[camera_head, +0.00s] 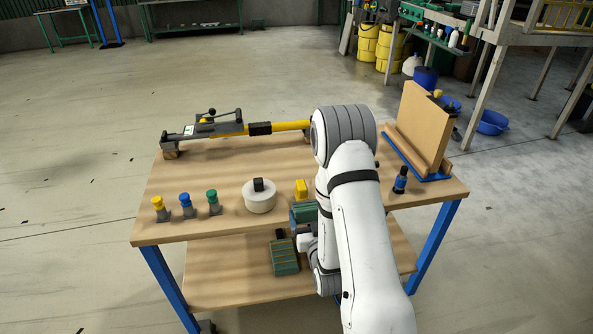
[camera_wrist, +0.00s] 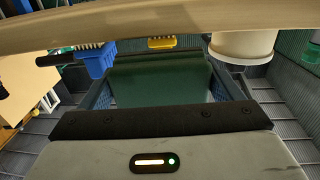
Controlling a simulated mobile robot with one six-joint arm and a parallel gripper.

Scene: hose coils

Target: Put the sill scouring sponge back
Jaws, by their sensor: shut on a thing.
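My gripper (camera_wrist: 160,85) is shut on a dark green block, which looks like the scouring sponge (camera_wrist: 160,80). The block's broad face fills the space between the blue fingers in the wrist view. In the head view the green block (camera_head: 304,212) shows at the front edge of the tabletop, beside my white arm, which hides part of it. I cannot tell whether it touches the table. A ribbed green piece with a dark top (camera_head: 285,258) shows lower, over the lower shelf.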

